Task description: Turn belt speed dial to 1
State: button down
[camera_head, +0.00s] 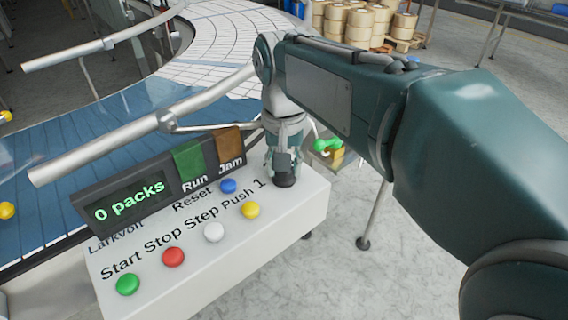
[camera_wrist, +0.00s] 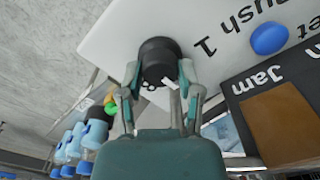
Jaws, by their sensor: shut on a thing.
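The belt speed dial (camera_wrist: 158,50) is a round black knob at the panel's right end, beside a printed 1. In the wrist view my gripper (camera_wrist: 160,78) has its fingers on either side of the dial, shut on it. In the head view my gripper (camera_head: 284,165) points down onto the dial (camera_head: 285,181), which is mostly hidden beneath it. A white pointer mark shows near the dial in the wrist view, partly covered by a finger. I cannot tell the exact setting.
The white panel (camera_head: 215,265) carries green (camera_head: 127,285), red (camera_head: 173,257), white (camera_head: 214,233), yellow (camera_head: 251,210) and blue (camera_head: 228,186) buttons close by. A display reading "0 packs" (camera_head: 128,202) stands behind. A metal rail (camera_head: 130,130) and conveyor lie beyond.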

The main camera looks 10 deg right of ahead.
jog(key=n, duration=0.5)
jog(key=shift+f, duration=0.1)
jog(key=n, duration=0.5)
jog(key=shift+n, duration=0.3)
dwell(0.3)
jog(key=shift+c, duration=1.3)
grip_release()
jog(key=shift+a, duration=0.1)
notch_tip(320, 180, up, 12)
